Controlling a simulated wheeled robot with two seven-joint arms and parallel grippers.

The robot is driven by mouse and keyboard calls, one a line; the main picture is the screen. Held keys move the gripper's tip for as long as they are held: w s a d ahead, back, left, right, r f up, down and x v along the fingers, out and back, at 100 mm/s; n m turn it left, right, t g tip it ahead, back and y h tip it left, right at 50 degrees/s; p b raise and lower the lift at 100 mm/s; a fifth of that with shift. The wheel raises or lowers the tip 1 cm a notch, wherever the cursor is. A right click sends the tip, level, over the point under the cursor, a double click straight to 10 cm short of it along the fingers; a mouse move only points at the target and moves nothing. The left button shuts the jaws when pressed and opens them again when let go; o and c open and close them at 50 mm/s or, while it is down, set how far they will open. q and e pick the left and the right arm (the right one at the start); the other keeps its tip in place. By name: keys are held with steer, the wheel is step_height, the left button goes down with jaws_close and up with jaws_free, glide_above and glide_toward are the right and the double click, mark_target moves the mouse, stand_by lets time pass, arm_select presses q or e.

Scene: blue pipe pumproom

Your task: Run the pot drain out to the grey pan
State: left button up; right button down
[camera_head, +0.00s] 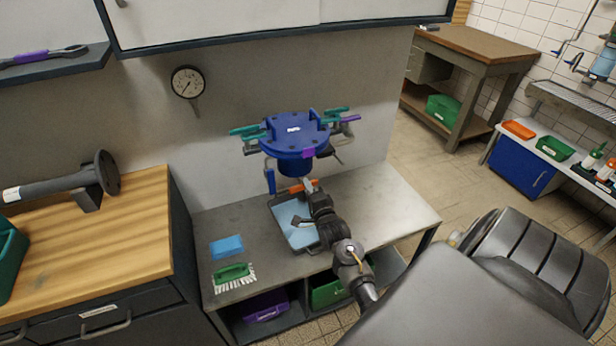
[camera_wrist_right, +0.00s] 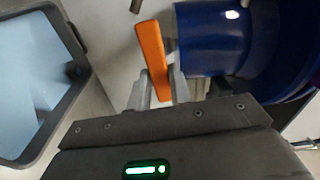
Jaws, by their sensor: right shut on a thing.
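The blue pot (camera_head: 290,145), with a bolted lid and several clamps with teal and purple handles, stands at the back of the grey bench; its blue side fills the upper right of the right wrist view (camera_wrist_right: 212,42). An orange drain lever (camera_head: 297,188) shows low on the pot, and upright in the right wrist view (camera_wrist_right: 151,52). My right gripper (camera_head: 307,185) is shut on this lever, below the pot. The grey pan (camera_head: 304,238) sits under it, with a light blue inside; its rim shows in the right wrist view (camera_wrist_right: 83,62). The drain outlet is not clear. My left gripper is out of view.
A blue sponge (camera_head: 227,247) and a green brush (camera_head: 233,275) lie left of the pan. A wooden cabinet (camera_head: 100,235) with a dark flanged pipe (camera_head: 75,180) stands at left. A gauge (camera_head: 188,82) hangs on the wall. The bench's right end (camera_head: 395,205) is clear.

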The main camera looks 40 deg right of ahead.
steer(key=shift+m, duration=0.6)
steer(key=c, duration=1.3)
jaws_free()
steer(key=shift+f, duration=0.1)
steer(key=b+v, duration=0.1)
steer(key=v, duration=0.9)
steer(key=shift+s+a, duration=0.25)
steer(key=shift+s, duration=0.1)
